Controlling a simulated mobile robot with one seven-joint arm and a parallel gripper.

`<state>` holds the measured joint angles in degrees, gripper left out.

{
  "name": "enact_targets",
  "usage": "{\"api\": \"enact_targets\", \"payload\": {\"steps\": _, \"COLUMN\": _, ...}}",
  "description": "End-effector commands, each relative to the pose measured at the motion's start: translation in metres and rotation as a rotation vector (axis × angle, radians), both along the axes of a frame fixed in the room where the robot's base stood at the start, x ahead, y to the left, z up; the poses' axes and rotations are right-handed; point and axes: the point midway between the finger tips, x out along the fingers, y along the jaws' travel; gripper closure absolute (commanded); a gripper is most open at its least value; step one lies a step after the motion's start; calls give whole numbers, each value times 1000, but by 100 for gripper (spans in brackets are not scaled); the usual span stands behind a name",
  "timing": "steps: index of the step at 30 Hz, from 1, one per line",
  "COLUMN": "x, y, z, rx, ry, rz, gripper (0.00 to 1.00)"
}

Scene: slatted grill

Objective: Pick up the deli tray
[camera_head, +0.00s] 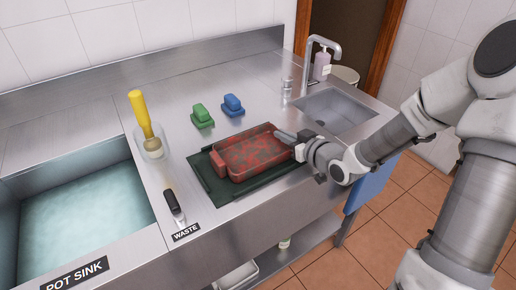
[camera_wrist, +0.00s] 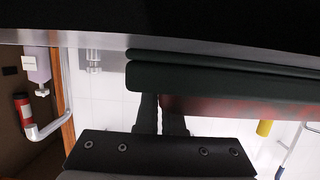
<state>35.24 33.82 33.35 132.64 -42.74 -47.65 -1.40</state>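The deli tray, which I take to be the red, stained rectangular tray (camera_head: 255,152), sits on a dark green flat tray (camera_head: 217,188) on the steel counter. My gripper (camera_head: 287,137) is at the red tray's right end, by its rim. In the wrist view, the picture is upside down, and the red tray (camera_wrist: 245,108) shows dark beside my gripper's fingers (camera_wrist: 160,115). The fingers are close together with a narrow gap at the tray's edge. I cannot tell whether they are shut on the rim. The dark green tray (camera_wrist: 215,79) also shows there.
Green (camera_head: 202,116) and blue (camera_head: 233,104) scrubbers lie behind the tray. A container with a yellow-handled brush (camera_head: 142,115) and a black-handled scraper (camera_head: 173,203) are left of it. The pot sink (camera_head: 80,220) is left; a small sink (camera_head: 335,110) and faucet (camera_head: 322,45) are right.

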Motion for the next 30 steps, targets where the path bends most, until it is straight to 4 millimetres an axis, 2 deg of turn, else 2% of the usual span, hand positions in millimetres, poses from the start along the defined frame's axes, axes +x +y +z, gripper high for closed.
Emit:
{"api": "enact_targets", "payload": {"steps": 8, "x": 0, "y": 0, "z": 16, "rx": -1, "ry": -4, "rz": 1, "gripper": 100}}
{"api": "enact_targets", "payload": {"steps": 13, "x": 1, "y": -1, "z": 46, "rx": -4, "ry": -6, "rz": -1, "gripper": 100}}
{"api": "enact_targets", "payload": {"steps": 24, "x": -47, "y": -67, "z": 93, "rx": -2, "ry": -2, "rz": -5, "gripper": 100}}
{"api": "enact_targets", "payload": {"steps": 30, "x": -63, "y": -88, "z": 107, "rx": -2, "ry": -1, "rz": -3, "gripper": 100}}
